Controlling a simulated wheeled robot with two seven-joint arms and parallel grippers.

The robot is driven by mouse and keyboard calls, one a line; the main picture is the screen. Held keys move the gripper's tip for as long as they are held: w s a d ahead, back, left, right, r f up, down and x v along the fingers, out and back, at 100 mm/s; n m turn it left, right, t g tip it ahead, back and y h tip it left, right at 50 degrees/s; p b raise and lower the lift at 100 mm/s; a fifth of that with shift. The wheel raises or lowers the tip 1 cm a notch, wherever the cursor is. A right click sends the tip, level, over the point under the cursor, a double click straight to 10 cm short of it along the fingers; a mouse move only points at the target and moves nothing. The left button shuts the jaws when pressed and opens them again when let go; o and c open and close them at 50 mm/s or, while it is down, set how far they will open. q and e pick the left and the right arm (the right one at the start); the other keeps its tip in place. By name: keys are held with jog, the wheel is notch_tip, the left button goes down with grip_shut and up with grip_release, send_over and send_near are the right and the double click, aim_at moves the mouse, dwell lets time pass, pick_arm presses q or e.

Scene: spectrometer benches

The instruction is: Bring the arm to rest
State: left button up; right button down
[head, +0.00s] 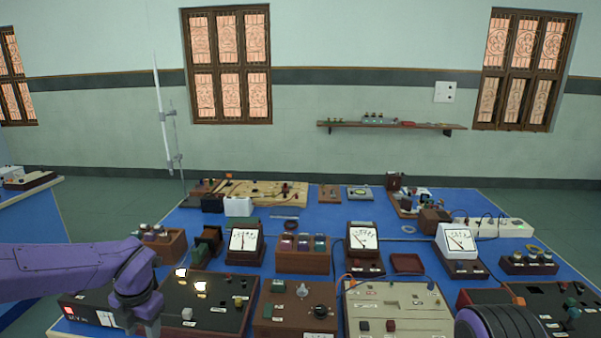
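My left arm comes in from the left in the head view. It is purple and bends down at the wrist. My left gripper (146,327) points down over the front left of the blue bench (405,243), in front of a dark instrument box. Its fingertips are at or below the picture's bottom edge, so its opening is hidden. A rounded purple and dark part of my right arm shows at the bottom right. My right gripper is not in view.
Instrument boxes crowd the bench's front, including a beige panel (398,305) and a brown knob box (295,310). Dial meters (243,241) stand behind them. A tall metal stand (162,110) rises at the back left. A wall shelf (390,126) hangs beyond. Another blue bench (35,225) is at left.

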pick_arm(q)
jog(key=s+f+m+t+y+b, duration=0.1)
jog(key=s+f+m+t+y, duration=0.3)
jog(key=f+m, duration=0.5)
jog(key=s+f+m+t+y+b, duration=0.1)
jog(key=s+f+m, duration=0.4)
jog(key=f+m, duration=0.4)
jog(key=s+d+f+m+h, duration=0.1)
jog(key=s+f+m, duration=0.2)
jog(key=s, duration=0.4)
jog(key=s+d+f+m+g+h+b, duration=0.1)
jog(key=s+f+m, duration=0.2)
jog(key=s+f, duration=0.2)
jog(key=s+d+f+m+g+h, duration=0.1)
jog(key=s+d+f+m, duration=0.1)
jog(key=s, duration=0.7)
notch_tip(320, 180, down, 2)
jog(key=shift+s+m, duration=0.4)
jog(key=shift+m, duration=0.1)
